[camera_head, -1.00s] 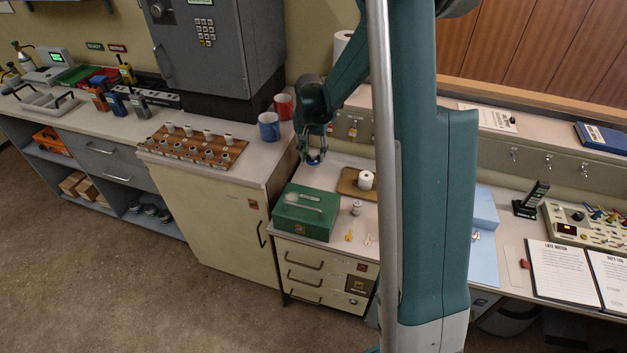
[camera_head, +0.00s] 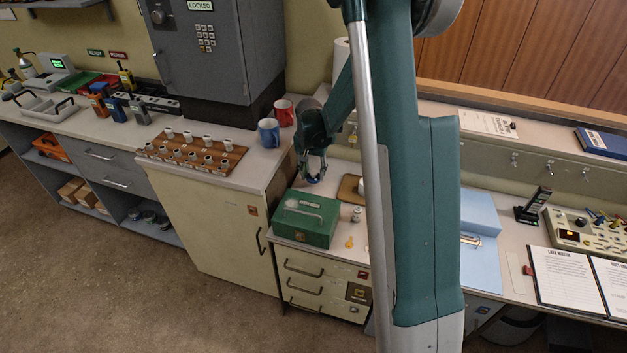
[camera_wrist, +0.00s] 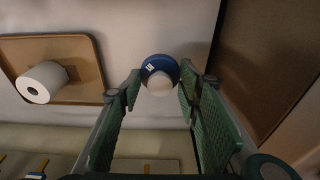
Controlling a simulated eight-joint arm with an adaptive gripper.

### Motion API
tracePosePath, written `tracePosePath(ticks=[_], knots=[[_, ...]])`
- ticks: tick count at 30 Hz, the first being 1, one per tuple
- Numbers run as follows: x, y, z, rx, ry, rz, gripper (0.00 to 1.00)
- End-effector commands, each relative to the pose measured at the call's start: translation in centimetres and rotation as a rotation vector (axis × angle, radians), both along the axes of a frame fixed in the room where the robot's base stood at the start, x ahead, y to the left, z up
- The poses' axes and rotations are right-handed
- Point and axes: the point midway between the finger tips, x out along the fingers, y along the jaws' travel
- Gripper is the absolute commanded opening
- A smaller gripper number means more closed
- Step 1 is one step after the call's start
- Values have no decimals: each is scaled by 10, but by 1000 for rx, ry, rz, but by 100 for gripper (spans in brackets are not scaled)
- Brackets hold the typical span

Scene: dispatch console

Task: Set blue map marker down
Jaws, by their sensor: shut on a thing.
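My gripper (camera_head: 312,174) is shut on the blue map marker (camera_head: 314,180), which shows as a small blue spot between its fingertips in the camera_head view. In the camera_wrist view the marker (camera_wrist: 159,68) has a round blue top with a small white mark and a pale rounded part. It sits between the tips of the two green finger pads. A pale surface lies behind it. Whether the marker touches that surface cannot be told.
A brown tray with a white roll (camera_wrist: 43,82) lies beside the marker. A green cash box (camera_head: 307,219) and a small jar (camera_head: 356,214) stand nearby. Red (camera_head: 284,112) and blue (camera_head: 268,133) mugs stand on the higher counter to the left, near a wooden rack (camera_head: 190,152).

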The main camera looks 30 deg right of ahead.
Motion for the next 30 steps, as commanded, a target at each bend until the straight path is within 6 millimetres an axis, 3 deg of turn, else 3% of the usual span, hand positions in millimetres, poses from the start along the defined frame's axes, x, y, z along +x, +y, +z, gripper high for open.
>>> tracePosePath(ticks=[7,18,30], knots=[[0,0,-4,0,0,0,22],[0,0,-37,0,0,0,22],[0,0,-39,0,0,0,22]])
